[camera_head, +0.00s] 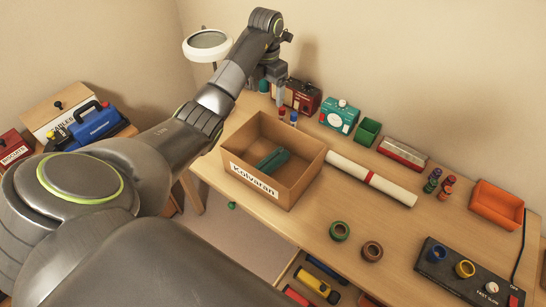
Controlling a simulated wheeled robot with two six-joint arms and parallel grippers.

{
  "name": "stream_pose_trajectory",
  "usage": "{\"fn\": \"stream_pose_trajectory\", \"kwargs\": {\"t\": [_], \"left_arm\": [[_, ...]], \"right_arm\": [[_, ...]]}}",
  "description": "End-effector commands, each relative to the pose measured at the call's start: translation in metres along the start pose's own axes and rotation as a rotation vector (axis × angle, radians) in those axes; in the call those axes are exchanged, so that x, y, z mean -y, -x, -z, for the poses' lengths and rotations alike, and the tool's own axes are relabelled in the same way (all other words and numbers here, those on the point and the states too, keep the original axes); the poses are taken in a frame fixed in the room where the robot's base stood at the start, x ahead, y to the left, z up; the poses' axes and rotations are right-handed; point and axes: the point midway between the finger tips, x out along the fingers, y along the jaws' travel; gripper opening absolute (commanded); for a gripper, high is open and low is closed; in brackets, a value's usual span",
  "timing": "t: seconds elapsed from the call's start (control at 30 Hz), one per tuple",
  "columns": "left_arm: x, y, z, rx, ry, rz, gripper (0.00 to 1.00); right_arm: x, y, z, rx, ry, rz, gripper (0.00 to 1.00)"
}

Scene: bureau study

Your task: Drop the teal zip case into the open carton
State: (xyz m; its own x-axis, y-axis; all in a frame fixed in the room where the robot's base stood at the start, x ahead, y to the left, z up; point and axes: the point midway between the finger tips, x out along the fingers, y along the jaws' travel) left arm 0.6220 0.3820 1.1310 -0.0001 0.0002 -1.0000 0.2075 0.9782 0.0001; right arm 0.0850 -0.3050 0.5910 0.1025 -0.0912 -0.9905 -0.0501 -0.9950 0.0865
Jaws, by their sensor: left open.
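The open carton (246,178), a brown box labelled "Kolvaran", stands on the desk near its left end. The teal zip case (272,160) lies inside it, on the carton's floor. My left arm reaches in from the left, and my left gripper (280,97) points down above and behind the carton's back edge. It is open and holds nothing that I can see. It is apart from the case. My right gripper is not in view.
A rolled white paper with a red band (370,179) lies beside the carton. Behind stand a red box (301,97), a teal box (339,115) and a green bin (367,132). Tape rolls (340,231) lie in front. An orange tray (497,206) and control panel (465,272) are at right.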

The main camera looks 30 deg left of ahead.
Motion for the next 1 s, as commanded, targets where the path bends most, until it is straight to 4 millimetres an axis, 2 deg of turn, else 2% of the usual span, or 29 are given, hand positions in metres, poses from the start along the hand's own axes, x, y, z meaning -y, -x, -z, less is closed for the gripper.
{"fn": "stream_pose_trajectory", "kwargs": {"t": [0.03,0.1,0.33,0.83,0.93,1.0], "left_arm": [[0.000,0.010,0.000,0.000,0.000,0.000,0.78],[0.000,0.014,0.000,0.000,0.000,0.000,0.78],[0.000,0.020,0.000,0.000,0.000,0.000,0.78],[0.001,0.018,-0.001,0.008,-0.003,0.004,0.78],[0.010,0.010,-0.008,0.064,-0.024,0.032,0.78],[0.024,0.001,-0.017,0.146,-0.050,0.077,0.78]], "right_arm": [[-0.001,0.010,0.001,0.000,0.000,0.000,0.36],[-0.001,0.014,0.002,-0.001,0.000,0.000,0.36],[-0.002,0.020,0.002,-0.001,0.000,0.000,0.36],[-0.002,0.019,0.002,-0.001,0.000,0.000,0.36],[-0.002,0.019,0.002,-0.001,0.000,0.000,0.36],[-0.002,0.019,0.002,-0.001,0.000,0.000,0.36]]}}
